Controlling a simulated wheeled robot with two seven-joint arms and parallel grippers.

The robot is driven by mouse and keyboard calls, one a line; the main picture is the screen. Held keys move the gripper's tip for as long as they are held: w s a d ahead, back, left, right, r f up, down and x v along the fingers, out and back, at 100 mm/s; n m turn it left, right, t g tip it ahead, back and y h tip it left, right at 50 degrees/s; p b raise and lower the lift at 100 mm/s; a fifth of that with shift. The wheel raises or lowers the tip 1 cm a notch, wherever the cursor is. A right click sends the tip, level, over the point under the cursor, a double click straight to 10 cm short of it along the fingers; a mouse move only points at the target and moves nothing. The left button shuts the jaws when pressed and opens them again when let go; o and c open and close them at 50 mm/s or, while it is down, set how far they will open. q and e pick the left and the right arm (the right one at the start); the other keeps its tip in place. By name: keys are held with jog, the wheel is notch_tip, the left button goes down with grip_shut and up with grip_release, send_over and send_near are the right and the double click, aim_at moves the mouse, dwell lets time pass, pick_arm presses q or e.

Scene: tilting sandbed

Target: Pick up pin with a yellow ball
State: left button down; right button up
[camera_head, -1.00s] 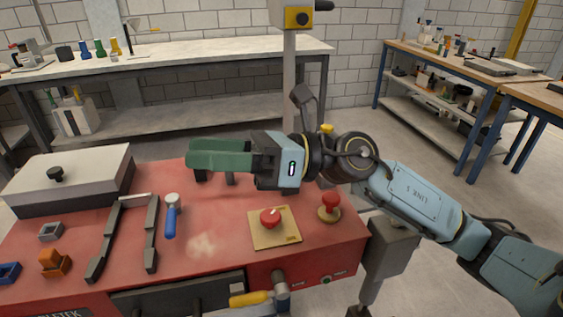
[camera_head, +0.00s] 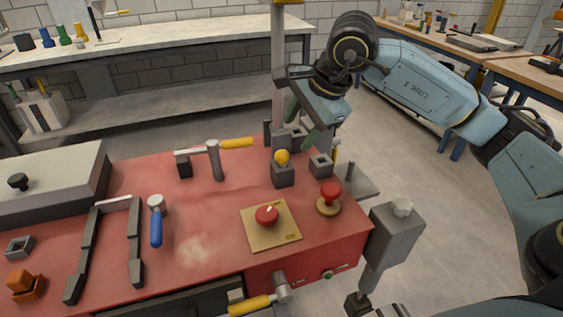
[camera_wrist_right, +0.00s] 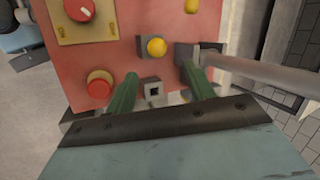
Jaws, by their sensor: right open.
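The pin's yellow ball (camera_head: 282,157) sits on top of a grey block (camera_head: 283,178) at the right back part of the red table. The pin's shaft is hidden. In the right wrist view the yellow ball (camera_wrist_right: 156,47) is ahead of the fingertips, between their lines. My right gripper (camera_head: 305,125) is open and empty, its green fingers pointing down above and behind the ball, apart from it. In the right wrist view my right gripper (camera_wrist_right: 160,70) spreads its fingers to either side of a grey block with a square hole (camera_wrist_right: 152,90). My left gripper is not in view.
The empty socket block (camera_head: 320,166) stands right of the pin. A lever with a yellow handle (camera_head: 237,143) is to its left. A red button (camera_head: 330,193) and a red knob on a yellow plate (camera_head: 267,215) lie nearer. A grey post (camera_head: 278,70) rises behind.

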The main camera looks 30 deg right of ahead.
aim_at(284, 153)
jog(key=x, duration=0.5)
jog(key=b+x, duration=0.1)
jog(key=x, duration=0.1)
jog(key=shift+s+a+f, duration=0.1)
jog(key=shift+a+f, duration=0.05)
jog(key=shift+a, duration=0.2)
jog(key=shift+f, duration=0.35)
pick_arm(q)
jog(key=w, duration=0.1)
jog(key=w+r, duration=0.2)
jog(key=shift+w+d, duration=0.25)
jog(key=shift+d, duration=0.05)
pick_arm(e)
jog(key=shift+r, duration=0.1)
jog(key=c, duration=1.1)
